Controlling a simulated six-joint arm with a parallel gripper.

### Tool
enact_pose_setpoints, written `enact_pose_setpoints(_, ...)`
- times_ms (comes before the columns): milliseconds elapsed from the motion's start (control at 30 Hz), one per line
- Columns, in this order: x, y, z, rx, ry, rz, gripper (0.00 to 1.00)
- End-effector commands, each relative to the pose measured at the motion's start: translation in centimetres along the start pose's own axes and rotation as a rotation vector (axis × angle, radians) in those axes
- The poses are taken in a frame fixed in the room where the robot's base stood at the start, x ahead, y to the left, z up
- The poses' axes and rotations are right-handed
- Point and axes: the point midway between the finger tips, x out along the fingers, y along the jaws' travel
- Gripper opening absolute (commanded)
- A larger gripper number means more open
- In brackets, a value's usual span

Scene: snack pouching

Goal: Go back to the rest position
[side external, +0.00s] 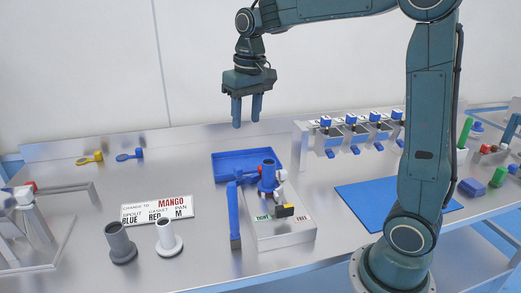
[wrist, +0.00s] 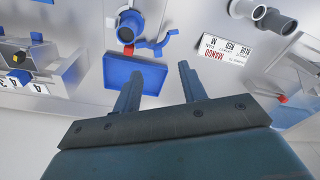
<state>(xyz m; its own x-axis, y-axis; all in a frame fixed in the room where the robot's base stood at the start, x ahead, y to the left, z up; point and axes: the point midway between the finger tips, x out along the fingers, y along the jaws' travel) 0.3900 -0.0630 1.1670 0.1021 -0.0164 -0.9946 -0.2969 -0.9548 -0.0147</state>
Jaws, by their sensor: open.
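My gripper (side external: 246,108) hangs high above the back of the metal table, fingers pointing down, open and empty. In the wrist view my gripper (wrist: 158,92) shows its two fingers apart with nothing between them. Below it lies a blue tray (side external: 233,164), which also shows in the wrist view (wrist: 135,82) and looks empty. In front of the tray stands a machine (side external: 280,230) with a blue spout (side external: 267,178) on top and a small number display.
A MANGO sign (side external: 157,211) stands at the left, near a grey cylinder (side external: 119,243) and a white cylinder (side external: 167,237). A blue mat (side external: 365,205) lies bare at the right. The air around my gripper is clear.

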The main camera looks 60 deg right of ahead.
Motion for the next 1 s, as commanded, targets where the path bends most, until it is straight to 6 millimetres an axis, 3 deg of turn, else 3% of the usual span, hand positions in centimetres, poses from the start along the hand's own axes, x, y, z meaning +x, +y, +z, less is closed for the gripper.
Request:
enact_pose_setpoints(200,-1.9,-0.5,4.7,-0.062,0.079,-0.015,0.42)
enact_pose_setpoints(433,-2.8,-0.7,9.6,-0.124,0.159,-0.030,0.42)
enact_pose_setpoints(733,-2.5,-0.5,15.7,-0.204,0.264,-0.051,0.42)
enact_pose_setpoints(1000,-0.9,0.0,20.3,-0.268,0.348,-0.068,0.42)
